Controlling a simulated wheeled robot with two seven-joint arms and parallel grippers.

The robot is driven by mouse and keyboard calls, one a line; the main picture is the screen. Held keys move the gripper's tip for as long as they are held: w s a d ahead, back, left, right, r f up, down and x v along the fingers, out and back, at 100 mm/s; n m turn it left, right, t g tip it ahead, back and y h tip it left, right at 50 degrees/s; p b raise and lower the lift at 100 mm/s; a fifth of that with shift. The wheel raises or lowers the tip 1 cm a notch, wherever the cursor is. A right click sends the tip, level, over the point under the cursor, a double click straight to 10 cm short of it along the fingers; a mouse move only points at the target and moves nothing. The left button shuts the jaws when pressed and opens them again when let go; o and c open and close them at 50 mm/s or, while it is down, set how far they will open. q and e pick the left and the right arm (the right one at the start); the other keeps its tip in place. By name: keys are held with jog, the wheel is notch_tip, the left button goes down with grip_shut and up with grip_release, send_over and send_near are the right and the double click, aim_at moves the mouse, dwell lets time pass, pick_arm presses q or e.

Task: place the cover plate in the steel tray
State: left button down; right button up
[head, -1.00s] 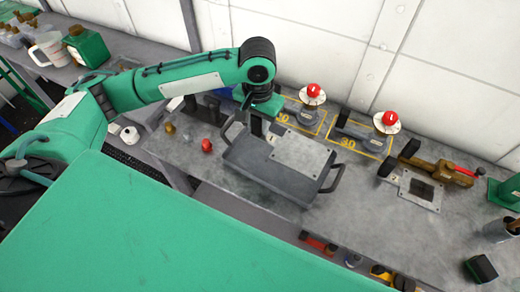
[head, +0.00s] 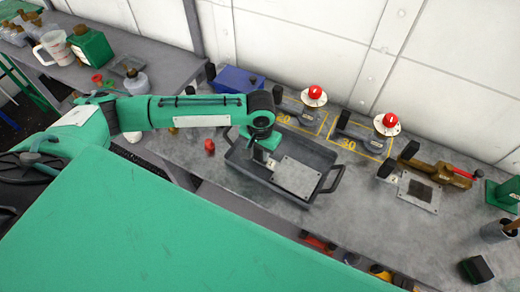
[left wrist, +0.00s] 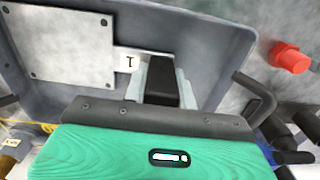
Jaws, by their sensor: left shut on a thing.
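The cover plate (head: 297,177) is a flat grey metal square with holes at its corners and a tab marked 1. It also shows in the left wrist view (left wrist: 68,42). It is within the outline of the steel tray (head: 325,158), a dark grey rectangular tray with a handle at each end. My left gripper (head: 269,163) reaches down over the tray and is shut on the plate's tab; its fingers show in the left wrist view (left wrist: 160,85). I cannot tell whether the plate touches the tray floor. My right gripper is not in view.
A red knob (head: 209,146) stands left of the tray. A blue box (head: 238,81) is behind it. Two red-topped fixtures (head: 313,96) (head: 387,123) stand at the back. Another plate (head: 419,190) and a brown tool (head: 445,173) lie at right.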

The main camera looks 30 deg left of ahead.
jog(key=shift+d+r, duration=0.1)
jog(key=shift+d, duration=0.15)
pick_arm(q)
jog(key=c, duration=1.1)
grip_release()
jog(key=shift+f, duration=0.1)
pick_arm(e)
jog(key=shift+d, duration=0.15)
pick_arm(q)
notch_tip(320, 180, up, 12)
jog(key=shift+r+b, duration=0.15)
jog(key=shift+b, duration=0.85)
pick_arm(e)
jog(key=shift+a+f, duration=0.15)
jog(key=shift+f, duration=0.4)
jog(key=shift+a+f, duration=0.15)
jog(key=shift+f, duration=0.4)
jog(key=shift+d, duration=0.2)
